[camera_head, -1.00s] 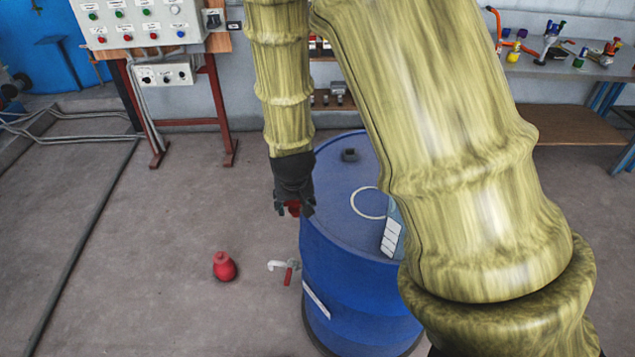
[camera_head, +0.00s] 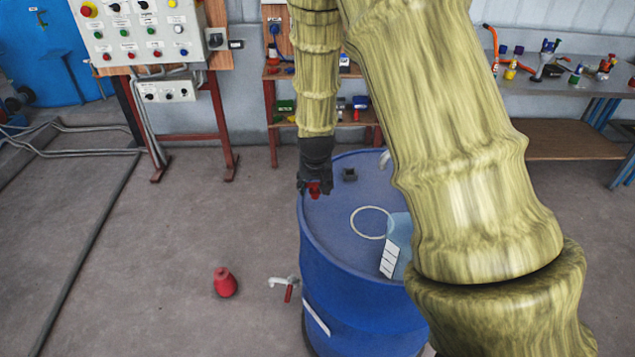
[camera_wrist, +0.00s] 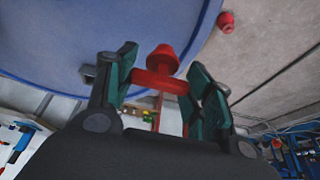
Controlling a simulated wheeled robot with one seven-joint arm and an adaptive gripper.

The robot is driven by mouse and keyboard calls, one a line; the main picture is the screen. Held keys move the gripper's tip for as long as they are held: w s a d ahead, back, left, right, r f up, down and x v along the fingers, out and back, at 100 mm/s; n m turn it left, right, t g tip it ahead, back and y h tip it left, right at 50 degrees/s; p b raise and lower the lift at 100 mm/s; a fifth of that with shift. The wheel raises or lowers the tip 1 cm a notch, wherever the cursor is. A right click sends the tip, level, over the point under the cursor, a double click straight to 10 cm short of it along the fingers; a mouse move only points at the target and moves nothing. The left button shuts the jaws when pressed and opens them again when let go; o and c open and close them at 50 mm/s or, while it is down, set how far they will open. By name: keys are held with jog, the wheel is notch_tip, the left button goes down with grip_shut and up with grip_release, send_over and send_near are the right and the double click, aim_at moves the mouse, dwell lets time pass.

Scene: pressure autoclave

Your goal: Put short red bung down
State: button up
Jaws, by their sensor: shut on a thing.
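The short red bung (camera_wrist: 163,62) is between the fingers of my gripper (camera_wrist: 165,85) in the wrist view. In the head view my gripper (camera_head: 315,187) points down over the left part of the blue drum's top (camera_head: 335,215), and the red bung (camera_head: 314,190) shows at its fingertips. My gripper is shut on the bung. Whether the bung touches the drum top is hard to tell.
A tap (camera_head: 284,284) sticks out at the drum's left.

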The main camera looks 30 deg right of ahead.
aim_at(317, 185)
jog(key=shift+w+d+f+p, duration=0.1)
jog(key=shift+w+d+p, duration=0.25)
jog(key=shift+w+d, duration=0.75)
jog(key=shift+w+d+f, duration=0.15)
jog(key=shift+f+p, duration=0.85)
jog(key=shift+f, duration=0.8)
jog(key=shift+f, duration=0.15)
jog(key=o, duration=1)
jog(key=shift+r, duration=0.2)
jog(key=shift+b+v, duration=1.35)
jog(key=shift+v, duration=4.6)
